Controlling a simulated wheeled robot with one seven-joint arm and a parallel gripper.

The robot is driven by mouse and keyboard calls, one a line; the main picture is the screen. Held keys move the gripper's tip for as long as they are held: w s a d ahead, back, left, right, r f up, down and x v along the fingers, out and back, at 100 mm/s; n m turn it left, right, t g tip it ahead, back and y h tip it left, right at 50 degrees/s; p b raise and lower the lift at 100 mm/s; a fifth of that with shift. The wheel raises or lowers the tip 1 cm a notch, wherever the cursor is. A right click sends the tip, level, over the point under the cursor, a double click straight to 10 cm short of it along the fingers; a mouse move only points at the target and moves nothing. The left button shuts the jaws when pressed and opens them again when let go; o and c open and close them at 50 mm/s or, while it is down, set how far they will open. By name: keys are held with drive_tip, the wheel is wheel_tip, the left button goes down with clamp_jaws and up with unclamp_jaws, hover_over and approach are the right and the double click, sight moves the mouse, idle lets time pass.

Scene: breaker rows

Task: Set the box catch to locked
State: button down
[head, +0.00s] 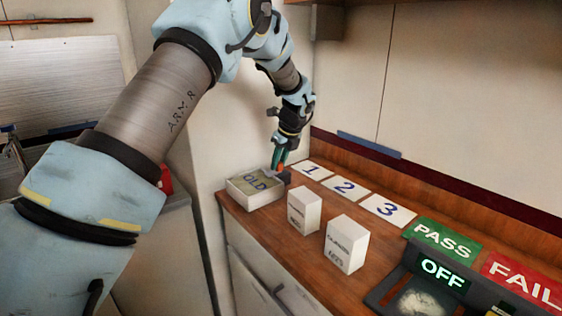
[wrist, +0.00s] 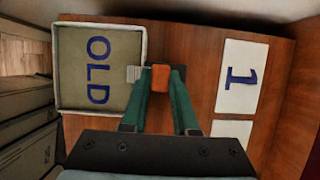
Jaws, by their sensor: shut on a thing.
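My gripper (head: 281,160) points down at the far left end of the wooden counter, beside the box marked OLD. In the wrist view my gripper (wrist: 160,80) has its green fingers shut on a small orange piece (wrist: 160,77). A dark body (wrist: 184,90) shows partly behind the right finger, and a small grey ribbed part (wrist: 133,73) shows by the left fingertip. The OLD box (head: 250,188) is pale and open-topped, just left of the fingers; it also shows in the wrist view (wrist: 57,85). I cannot make out a catch or its setting clearly.
Cards 1 (head: 311,170), 2 (head: 345,187) and 3 (head: 386,208) lie along the counter's back. Two white boxes (head: 304,212) (head: 346,244) stand in front. PASS (head: 442,240) and FAIL (head: 522,276) panels and a device reading OFF (head: 443,271) are at right.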

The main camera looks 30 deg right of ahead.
drive_tip(key=c, duration=0.7)
unclamp_jaws()
drive_tip(key=shift+a, duration=0.25)
drive_tip(key=shift+s+r, duration=0.1)
drive_tip(key=b+v, duration=0.2)
drive_tip(key=v, duration=0.8)
drive_tip(key=shift+d+r, duration=0.1)
drive_tip(key=shift+r, duration=0.15)
drive_tip(key=a+f+n+g, duration=0.1)
drive_tip(key=a+f+n, duration=0.1)
drive_tip(key=a+n, duration=0.85)
drive_tip(key=a+f+n+g, duration=0.15)
drive_tip(key=a+n, duration=0.35)
drive_tip(key=a, duration=1)
drive_tip(key=s+a+f+n, duration=0.1)
drive_tip(key=s+a+n, duration=0.4)
drive_tip(key=a, duration=0.1)
drive_tip(key=s+a+f+n, duration=0.2)
drive_tip(key=s+a+n, duration=0.3)
drive_tip(key=a+n, duration=0.1)
drive_tip(key=s+a+f+n+h, duration=0.1)
drive_tip(key=s+a+f+n, duration=0.1)
drive_tip(key=s+a+n, duration=0.2)
drive_tip(key=shift+s+a+f+n+g, duration=0.1)
drive_tip(key=shift+s+a+n+g, duration=0.1)
drive_tip(key=shift+a+n, duration=0.45)
drive_tip(key=shift+s+a+n+g, duration=0.1)
drive_tip(key=shift+s+a+n, duration=0.1)
drive_tip(key=shift+a+n, duration=0.4)
